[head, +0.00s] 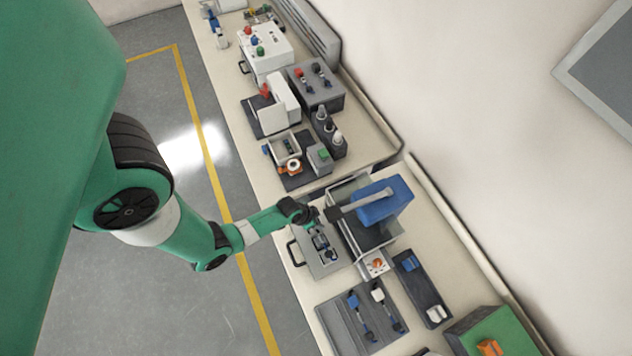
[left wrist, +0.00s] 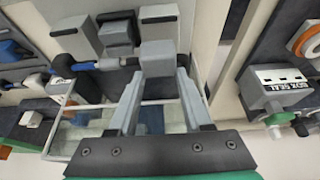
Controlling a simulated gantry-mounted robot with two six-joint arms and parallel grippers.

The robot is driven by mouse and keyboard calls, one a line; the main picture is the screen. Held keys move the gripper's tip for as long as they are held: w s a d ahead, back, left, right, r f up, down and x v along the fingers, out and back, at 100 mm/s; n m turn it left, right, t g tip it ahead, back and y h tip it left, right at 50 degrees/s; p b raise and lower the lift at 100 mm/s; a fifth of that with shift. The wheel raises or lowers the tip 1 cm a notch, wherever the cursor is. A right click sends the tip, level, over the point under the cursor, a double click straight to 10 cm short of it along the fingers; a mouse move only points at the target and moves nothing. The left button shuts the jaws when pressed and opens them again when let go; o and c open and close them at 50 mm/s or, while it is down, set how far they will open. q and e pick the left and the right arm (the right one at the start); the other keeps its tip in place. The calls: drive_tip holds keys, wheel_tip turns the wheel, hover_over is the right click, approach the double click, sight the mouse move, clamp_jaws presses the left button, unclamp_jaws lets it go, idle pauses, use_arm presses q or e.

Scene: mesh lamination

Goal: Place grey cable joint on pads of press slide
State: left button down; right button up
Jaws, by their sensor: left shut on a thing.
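My left gripper (head: 319,238) is over the grey press slide plate (head: 328,263) at the front of the press. In the left wrist view my left gripper (left wrist: 158,72) has its two grey fingers closed on a small grey block, which I take as the grey cable joint (left wrist: 158,52). A dark and blue cable piece (left wrist: 85,66) runs left from beside it. The press (head: 382,205) has a blue top and a grey lever. My right gripper is out of view.
A dark mat (head: 345,325) with blue and white cable pieces lies nearer. A small white box with an orange knob (head: 376,264) and a dark tray (head: 422,288) stand beside the press. Several devices crowd the far bench, including a grey box (head: 320,158) with a green button.

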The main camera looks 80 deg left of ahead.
use_arm(q)
drive_tip(key=shift+f+b, duration=0.8)
drive_tip(key=shift+f, duration=0.15)
drive_tip(key=shift+f+b, duration=0.35)
drive_tip(key=shift+f, duration=0.05)
drive_tip(key=shift+c, duration=1.3)
unclamp_jaws()
drive_tip(key=p+v, duration=0.5)
drive_tip(key=v, duration=0.6)
drive_tip(key=shift+r+p, duration=0.3)
drive_tip(key=shift+p, duration=0.1)
drive_tip(key=shift+s, duration=0.15)
